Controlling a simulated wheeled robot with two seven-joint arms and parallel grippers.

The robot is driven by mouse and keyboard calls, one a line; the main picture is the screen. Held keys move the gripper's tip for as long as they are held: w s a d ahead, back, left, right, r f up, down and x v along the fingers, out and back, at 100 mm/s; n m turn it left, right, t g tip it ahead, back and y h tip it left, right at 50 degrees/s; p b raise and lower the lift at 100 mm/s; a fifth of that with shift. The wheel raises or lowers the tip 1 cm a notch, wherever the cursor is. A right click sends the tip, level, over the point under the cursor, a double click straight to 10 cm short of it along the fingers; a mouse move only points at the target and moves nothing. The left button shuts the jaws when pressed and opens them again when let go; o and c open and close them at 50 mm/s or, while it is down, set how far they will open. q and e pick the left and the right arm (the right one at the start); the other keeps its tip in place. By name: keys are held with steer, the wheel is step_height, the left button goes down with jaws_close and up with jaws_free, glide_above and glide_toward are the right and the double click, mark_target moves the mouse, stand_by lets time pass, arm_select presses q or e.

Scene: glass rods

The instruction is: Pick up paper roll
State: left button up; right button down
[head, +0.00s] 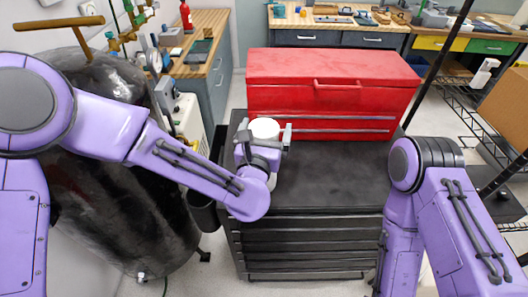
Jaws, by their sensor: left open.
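The paper roll (265,127) is a white cylinder standing upright on the left part of the black cabinet top, in front of the red toolbox. My left gripper (266,139) is open at the roll, with a finger showing on each side of it. The gripper body hides the roll's lower part, and I cannot tell whether the fingers touch it. My right arm (440,215) is bent down at the right of the view. Its gripper is not visible.
The red toolbox (330,75) stands at the back of the black cabinet (325,180), whose top is clear to the right of the roll. A large dark tank (120,215) stands at the left. A wire shelf (478,110) is at the right. Workbenches line the back.

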arm_select(q)
steer(key=c, duration=1.4)
